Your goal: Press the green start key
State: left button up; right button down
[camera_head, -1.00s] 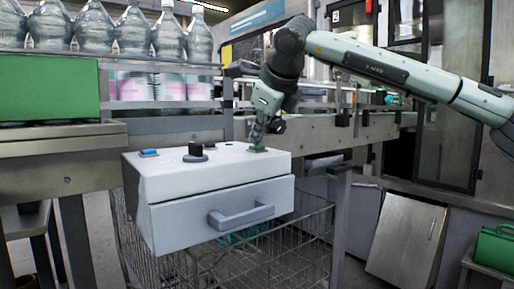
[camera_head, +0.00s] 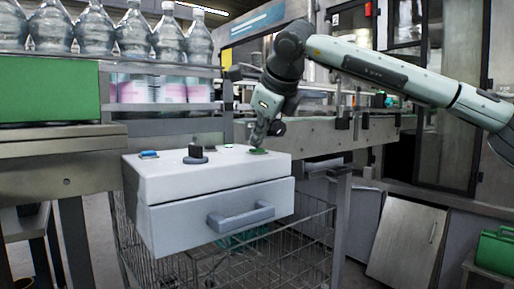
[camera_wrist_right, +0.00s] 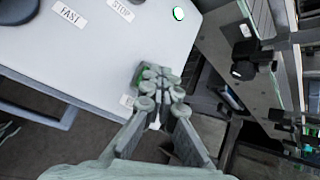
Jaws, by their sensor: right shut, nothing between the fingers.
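The green start key (camera_head: 259,152) is on the top right of a white control box (camera_head: 220,210). My right gripper (camera_head: 257,146) points down onto it with shut, empty fingers, and the tips appear to touch it. In the right wrist view the shut fingertips (camera_wrist_right: 162,88) cover most of the green key (camera_wrist_right: 148,71). How far the key is pressed cannot be seen. A small round lamp (camera_head: 228,146) on the box glows green; it also shows bright in the wrist view (camera_wrist_right: 179,13). My left gripper is not in view.
The box top also has a blue key (camera_head: 149,154) and a black knob (camera_head: 196,153). Labels read FAST and STOP in the wrist view. A drawer handle (camera_head: 241,217) is on the front. A wire basket (camera_head: 285,255) stands below, and a conveyor (camera_head: 330,132) runs behind.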

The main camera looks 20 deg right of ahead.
aim_at(258, 149)
jog(key=shift+r, duration=0.7)
jog(key=shift+p, duration=0.3)
jog(key=shift+r+p, duration=1.65)
jog(key=shift+r, duration=0.9)
